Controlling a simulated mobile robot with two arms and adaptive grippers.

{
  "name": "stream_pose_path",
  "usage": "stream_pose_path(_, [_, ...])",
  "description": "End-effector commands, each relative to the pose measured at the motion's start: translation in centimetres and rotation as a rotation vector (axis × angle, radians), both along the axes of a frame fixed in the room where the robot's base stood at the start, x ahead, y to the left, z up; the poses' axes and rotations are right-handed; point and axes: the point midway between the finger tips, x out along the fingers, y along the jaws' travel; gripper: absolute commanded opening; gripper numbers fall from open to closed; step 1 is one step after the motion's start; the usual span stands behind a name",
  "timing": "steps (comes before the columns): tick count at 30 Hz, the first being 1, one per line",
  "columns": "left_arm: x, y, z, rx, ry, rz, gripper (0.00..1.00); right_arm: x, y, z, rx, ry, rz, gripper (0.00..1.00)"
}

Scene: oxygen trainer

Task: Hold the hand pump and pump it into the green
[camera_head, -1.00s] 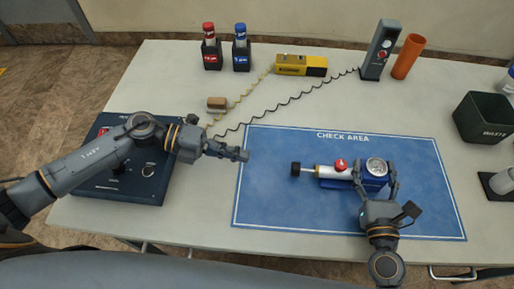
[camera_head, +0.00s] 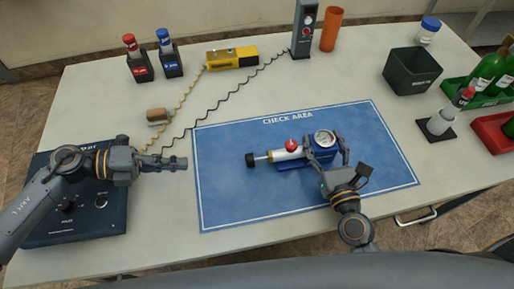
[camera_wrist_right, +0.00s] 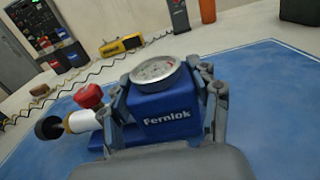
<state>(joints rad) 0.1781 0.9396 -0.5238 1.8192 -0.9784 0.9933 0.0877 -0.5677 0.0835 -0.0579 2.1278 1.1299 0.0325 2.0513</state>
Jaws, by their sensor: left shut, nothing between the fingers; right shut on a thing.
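The hand pump (camera_head: 290,155) lies on the blue check area mat (camera_head: 240,205). It has a blue body marked "Fernlok" (camera_wrist_right: 168,118), a silver barrel, a red knob (camera_head: 291,145), a black plunger handle (camera_head: 250,160) pointing left on an extended rod, and a round gauge (camera_head: 325,138) on top. The gauge also shows in the right wrist view (camera_wrist_right: 155,69), but its needle is too small to read. My right gripper (camera_head: 326,155) is shut on the pump's blue body, one finger on each side. My left gripper (camera_head: 180,163) is shut and empty, left of the mat and apart from the handle.
A dark blue control box (camera_head: 75,215) lies under my left arm. Red and blue bottles (camera_head: 155,58), a yellow device (camera_head: 232,57), a grey meter (camera_head: 304,30) and an orange cylinder (camera_head: 331,30) stand behind. A dark bin (camera_head: 412,72) and green bottles (camera_head: 488,70) are right. The mat's left part is clear.

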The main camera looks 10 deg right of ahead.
Motion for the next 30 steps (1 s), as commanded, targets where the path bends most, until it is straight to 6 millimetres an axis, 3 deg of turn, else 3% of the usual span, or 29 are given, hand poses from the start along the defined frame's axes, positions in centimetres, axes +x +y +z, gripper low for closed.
stream_pose_path(10, [-0.1, 0.7, 0.0, 0.0, 0.0, -0.001, 0.0, 0.0, 0.0, 0.0, -0.001, 0.0, 0.001, 0.05])
stream_pose_path(16, [0.0, -0.2, -0.3, -0.002, -0.002, -0.001, 0.0, 0.0, 0.0, 0.0, -0.001, 0.0, 0.001, 0.05])
stream_pose_path(30, [0.6, -9.1, -3.0, -0.003, -0.002, -0.002, 0.0, 0.0, 0.0, 0.0, -0.001, 0.0, 0.001, 0.05])
